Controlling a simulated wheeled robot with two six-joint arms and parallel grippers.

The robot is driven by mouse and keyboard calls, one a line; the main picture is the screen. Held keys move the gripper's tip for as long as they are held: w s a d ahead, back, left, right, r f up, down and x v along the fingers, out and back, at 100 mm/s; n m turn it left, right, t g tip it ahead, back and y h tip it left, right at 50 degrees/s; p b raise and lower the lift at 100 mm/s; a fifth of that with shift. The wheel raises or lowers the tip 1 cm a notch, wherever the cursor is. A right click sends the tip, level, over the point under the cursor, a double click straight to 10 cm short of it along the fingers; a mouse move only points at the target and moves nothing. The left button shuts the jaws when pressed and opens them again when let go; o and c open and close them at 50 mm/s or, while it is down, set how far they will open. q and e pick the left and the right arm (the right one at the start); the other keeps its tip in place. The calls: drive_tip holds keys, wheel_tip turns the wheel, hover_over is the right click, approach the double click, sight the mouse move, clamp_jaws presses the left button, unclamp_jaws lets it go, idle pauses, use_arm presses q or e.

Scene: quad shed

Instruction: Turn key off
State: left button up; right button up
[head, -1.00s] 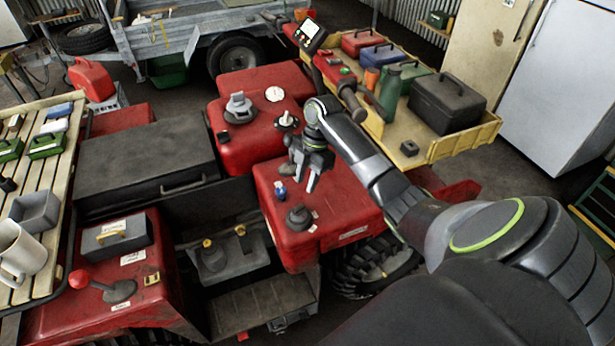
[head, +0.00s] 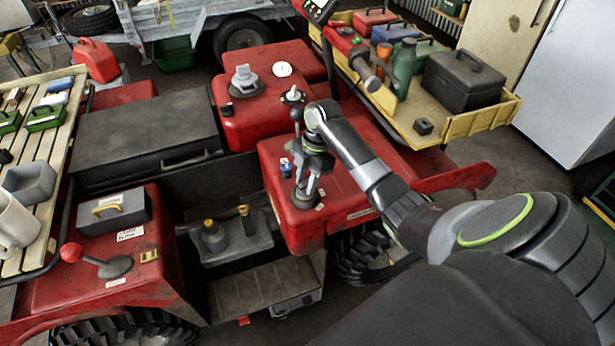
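The red quad panel (head: 340,205) carries a dark round fitting (head: 305,201) with a raised middle. My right gripper (head: 307,188) points down at it from above, its fingertips at the raised part. The fingers hide most of that part, so I cannot tell whether they are shut on it or whether it is the key. A small blue knob (head: 286,168) is just left of the gripper. A white-topped knob (head: 293,96) stands farther back on the red body. My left gripper is not in view.
A grey cap (head: 245,80) and a white round dial (head: 282,69) sit on the red body behind. A yellow tray (head: 465,126) with boxes and bottles is at the right. A slatted bench (head: 60,165) is at the left. A red-knobbed lever (head: 71,252) stands front left.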

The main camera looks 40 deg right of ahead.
drive_tip(key=shift+c, duration=0.4)
clamp_jaws()
drive_tip(key=n+b, duration=0.1)
drive_tip(key=n, duration=0.2)
drive_tip(key=shift+f+n+g, duration=0.1)
drive_tip(key=shift+n+g, duration=0.2)
drive_tip(key=shift+g, duration=0.1)
drive_tip(key=shift+n+b, duration=0.3)
drive_tip(key=shift+n, duration=0.3)
drive_tip(key=shift+n+g, duration=0.3)
drive_tip(key=shift+n, duration=0.2)
drive_tip(key=n+p, duration=0.1)
drive_tip(key=n, duration=0.1)
drive_tip(key=shift+r+n+g+h+p, duration=0.2)
drive_tip(key=shift+n+g+h+p, duration=0.1)
drive_tip(key=shift+h+p, duration=0.1)
drive_tip(key=shift+f+n, duration=0.15)
drive_tip(key=shift+n, duration=0.45)
